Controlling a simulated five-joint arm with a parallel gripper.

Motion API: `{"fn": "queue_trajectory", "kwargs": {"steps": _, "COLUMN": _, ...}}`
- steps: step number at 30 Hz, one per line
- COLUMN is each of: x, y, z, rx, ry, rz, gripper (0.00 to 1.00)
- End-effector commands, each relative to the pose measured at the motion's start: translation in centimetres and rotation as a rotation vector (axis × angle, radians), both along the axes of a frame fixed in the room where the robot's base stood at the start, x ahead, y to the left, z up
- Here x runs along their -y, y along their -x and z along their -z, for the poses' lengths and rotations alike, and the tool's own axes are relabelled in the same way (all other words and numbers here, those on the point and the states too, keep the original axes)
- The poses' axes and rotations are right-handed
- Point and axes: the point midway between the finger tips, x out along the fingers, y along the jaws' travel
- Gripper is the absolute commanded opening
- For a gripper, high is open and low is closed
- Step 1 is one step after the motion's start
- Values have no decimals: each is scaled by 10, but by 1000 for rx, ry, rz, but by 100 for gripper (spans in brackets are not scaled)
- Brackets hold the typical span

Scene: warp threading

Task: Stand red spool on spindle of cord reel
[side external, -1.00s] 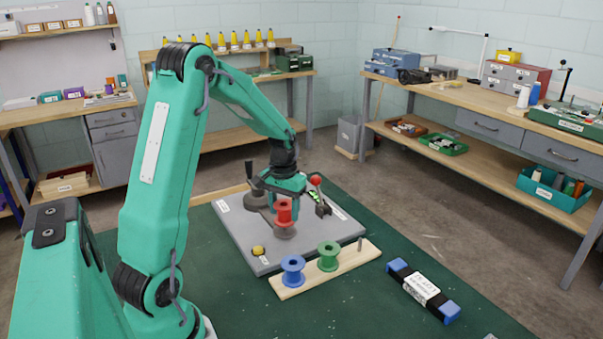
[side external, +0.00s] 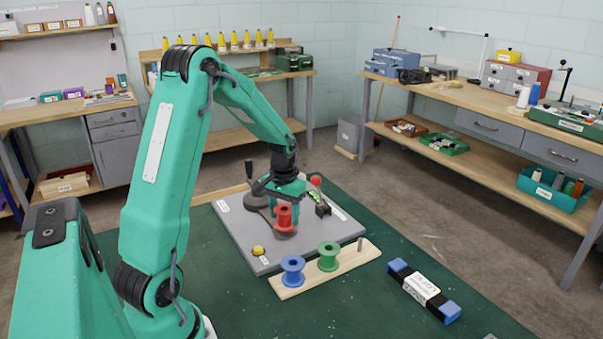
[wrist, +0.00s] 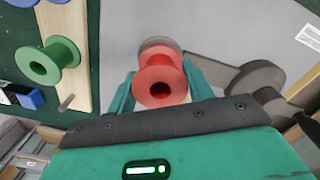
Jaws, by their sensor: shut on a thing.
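The red spool (side external: 284,216) is upright between the fingers of my gripper (side external: 285,208), which is shut on it. In the wrist view the red spool (wrist: 160,78) sits between the two teal fingers, its centre hole facing the camera. Just below it is a dull reddish round disc (side external: 285,232) on the grey board (side external: 235,236) of the cord reel. The spool hides the spindle. I cannot tell whether the spool touches the disc.
A wooden strip (side external: 325,274) in front holds a blue spool (side external: 292,270), a green spool (side external: 328,256) and a bare peg (side external: 360,244). A red-knobbed lever (side external: 316,183) and a dark crank (side external: 252,185) stand close to my gripper. A blue-ended black bundle (side external: 423,291) lies at right.

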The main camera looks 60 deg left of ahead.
Motion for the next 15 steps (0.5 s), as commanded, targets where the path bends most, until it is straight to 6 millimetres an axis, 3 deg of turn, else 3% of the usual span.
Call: {"fn": "queue_trajectory", "kwargs": {"steps": 15, "x": 0, "y": 0, "z": 7, "rx": -1, "ry": 0, "rz": 0, "gripper": 35}}
